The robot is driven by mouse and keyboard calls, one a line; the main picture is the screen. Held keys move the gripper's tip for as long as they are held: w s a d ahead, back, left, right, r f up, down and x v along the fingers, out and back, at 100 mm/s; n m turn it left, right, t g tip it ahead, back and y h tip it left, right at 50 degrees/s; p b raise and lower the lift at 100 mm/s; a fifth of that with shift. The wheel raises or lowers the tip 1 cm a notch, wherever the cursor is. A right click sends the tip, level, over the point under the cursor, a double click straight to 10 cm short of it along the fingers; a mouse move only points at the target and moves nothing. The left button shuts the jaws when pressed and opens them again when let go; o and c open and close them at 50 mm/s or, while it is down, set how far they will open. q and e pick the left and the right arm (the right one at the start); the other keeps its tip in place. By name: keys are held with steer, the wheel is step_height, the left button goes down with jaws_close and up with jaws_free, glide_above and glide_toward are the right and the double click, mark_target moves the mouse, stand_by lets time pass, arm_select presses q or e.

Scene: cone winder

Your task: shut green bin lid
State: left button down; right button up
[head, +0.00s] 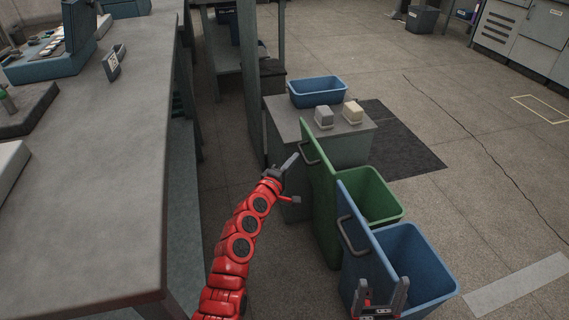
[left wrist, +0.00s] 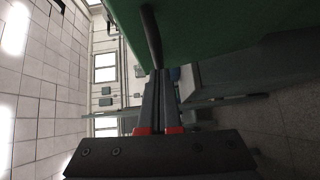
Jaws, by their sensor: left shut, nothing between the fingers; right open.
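The green bin (head: 375,195) stands with its lid (head: 323,195) swung up, nearly upright on the bin's left side. The lid's grey handle (head: 307,150) is near its top edge. My left gripper (head: 292,160) is shut and empty, just left of the lid and close to the handle. In the left wrist view the green lid (left wrist: 210,25) fills the top, and the dark handle (left wrist: 150,35) lies just past the closed fingertips (left wrist: 160,75); I cannot tell whether they touch. My right gripper (head: 382,295) is open and empty at the bottom, in front of the blue bin.
A blue bin (head: 420,265) with its lid (head: 360,235) also up stands next to the green one. Behind is a grey cabinet (head: 350,145) with a blue tub (head: 318,92) and two small blocks. A long grey table (head: 110,170) runs along the left.

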mark_target(316, 151)
arm_select(q)
steer(key=shift+d, duration=0.1)
steer(key=d, duration=0.2)
steer(key=w+d+r+p, duration=0.1)
steer(key=d, duration=0.1)
steer(key=w+d+r+p, duration=0.1)
steer(key=d, duration=0.1)
steer(key=shift+d+r, duration=0.2)
steer(key=shift+w+d, duration=0.1)
steer(key=shift+d, duration=0.1)
